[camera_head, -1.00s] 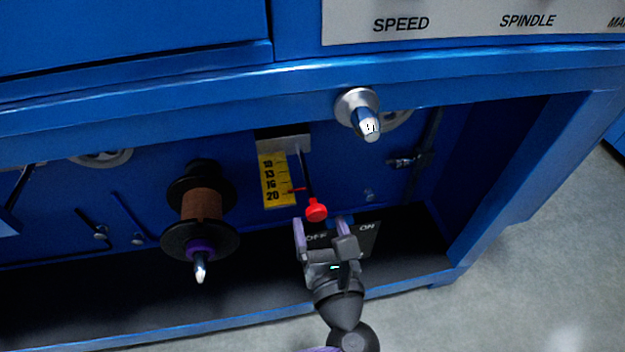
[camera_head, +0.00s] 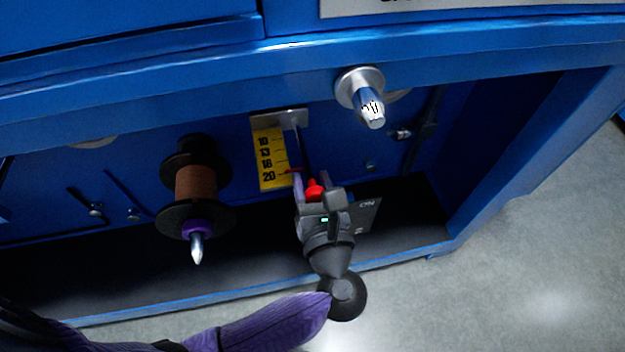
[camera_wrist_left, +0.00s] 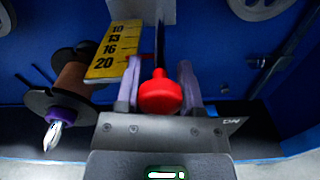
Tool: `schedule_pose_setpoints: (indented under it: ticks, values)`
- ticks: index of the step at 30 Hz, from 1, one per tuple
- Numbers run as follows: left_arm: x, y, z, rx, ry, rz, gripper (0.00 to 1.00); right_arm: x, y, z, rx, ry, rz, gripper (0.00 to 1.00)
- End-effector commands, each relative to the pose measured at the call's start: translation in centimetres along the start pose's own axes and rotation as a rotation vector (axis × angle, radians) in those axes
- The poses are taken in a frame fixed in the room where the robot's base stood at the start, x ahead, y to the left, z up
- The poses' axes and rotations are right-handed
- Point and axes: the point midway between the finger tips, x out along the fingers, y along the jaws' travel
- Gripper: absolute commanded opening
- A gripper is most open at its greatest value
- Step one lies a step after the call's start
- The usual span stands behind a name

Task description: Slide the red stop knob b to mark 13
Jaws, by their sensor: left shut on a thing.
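The red stop knob b (camera_head: 314,189) sits at the lower end of a dark rod beside the yellow scale (camera_head: 268,157), which reads 10, 13, 16, 20. A thin red pointer at the knob's rod lies near the 20 mark. My left gripper (camera_head: 312,186) has its two purple fingers around the knob and is shut on it. In the left wrist view the knob (camera_wrist_left: 160,94) shows between the fingers, and the scale (camera_wrist_left: 115,48) is up and to the left. My right gripper is not in view.
A brown spool (camera_head: 196,184) with black flanges stands left of the scale. A silver shaft end (camera_head: 369,104) sticks out from the blue beam above right. Blue frame edges bound the opening.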

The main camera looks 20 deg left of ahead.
Motion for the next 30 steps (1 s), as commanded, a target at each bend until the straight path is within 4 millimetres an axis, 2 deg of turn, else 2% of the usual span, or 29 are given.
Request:
schedule_pose_setpoints:
  ticks: [8,18,27,28,30]
  values:
    - [0.1,0.0,0.0,0.000,0.000,-0.001,0.00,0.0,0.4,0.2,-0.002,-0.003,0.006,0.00]
    - [4.7,-0.1,-0.1,0.000,-0.001,0.000,0.00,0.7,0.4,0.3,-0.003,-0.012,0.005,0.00]
    - [5.0,0.0,0.1,-0.002,-0.001,-0.001,0.00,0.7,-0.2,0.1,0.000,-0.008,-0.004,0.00]
    - [5.0,0.0,0.1,-0.002,-0.001,-0.001,0.53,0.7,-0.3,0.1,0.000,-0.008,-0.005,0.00]
    - [5.0,0.0,0.1,-0.002,-0.001,-0.001,0.68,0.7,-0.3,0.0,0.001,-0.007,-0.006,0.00]
